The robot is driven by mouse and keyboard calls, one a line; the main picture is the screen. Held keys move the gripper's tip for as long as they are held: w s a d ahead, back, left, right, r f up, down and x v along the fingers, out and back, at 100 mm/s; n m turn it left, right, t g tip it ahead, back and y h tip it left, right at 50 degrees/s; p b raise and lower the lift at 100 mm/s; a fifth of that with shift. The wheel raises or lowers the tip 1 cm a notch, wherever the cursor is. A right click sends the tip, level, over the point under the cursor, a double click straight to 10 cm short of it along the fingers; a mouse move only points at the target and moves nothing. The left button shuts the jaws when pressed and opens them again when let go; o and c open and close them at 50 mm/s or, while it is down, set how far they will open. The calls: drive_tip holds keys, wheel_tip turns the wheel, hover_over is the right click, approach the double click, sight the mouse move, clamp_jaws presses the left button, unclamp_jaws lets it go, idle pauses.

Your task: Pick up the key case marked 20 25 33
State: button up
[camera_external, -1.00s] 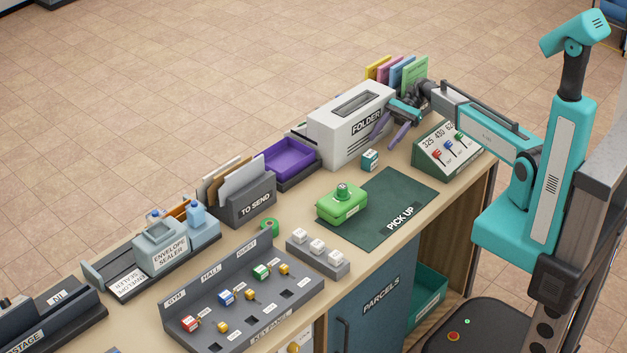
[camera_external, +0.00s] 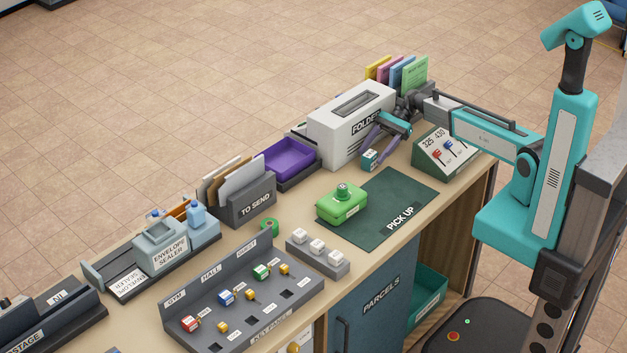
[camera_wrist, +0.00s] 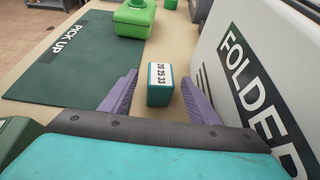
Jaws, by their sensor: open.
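The key case (camera_wrist: 159,84) is a small teal box with a white label on top, which reads 20 25 33. It also shows in the external view, standing on the desk in front of the folder machine (camera_external: 369,160). My gripper (camera_wrist: 159,79) is open, with one purple finger on each side of the case. In the wrist view there are gaps between the fingers and the case. In the external view, my gripper (camera_external: 378,158) comes down over the case from the right and partly covers it.
The white folder machine (camera_external: 350,125) stands close behind my gripper. A dark green PICK UP mat (camera_external: 380,212) lies in front, with a green lidded box (camera_external: 342,205) at its left edge. A sloped number stand (camera_external: 443,155) is right of my gripper, under my arm.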

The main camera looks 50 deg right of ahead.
idle(0.4)
drive_tip(key=c, duration=1.3)
drive_tip(key=shift+o, duration=0.2)
drive_tip(key=shift+r, duration=0.15)
wheel_tip(320, 180, up, 18)
drive_tip(key=b, duration=0.4)
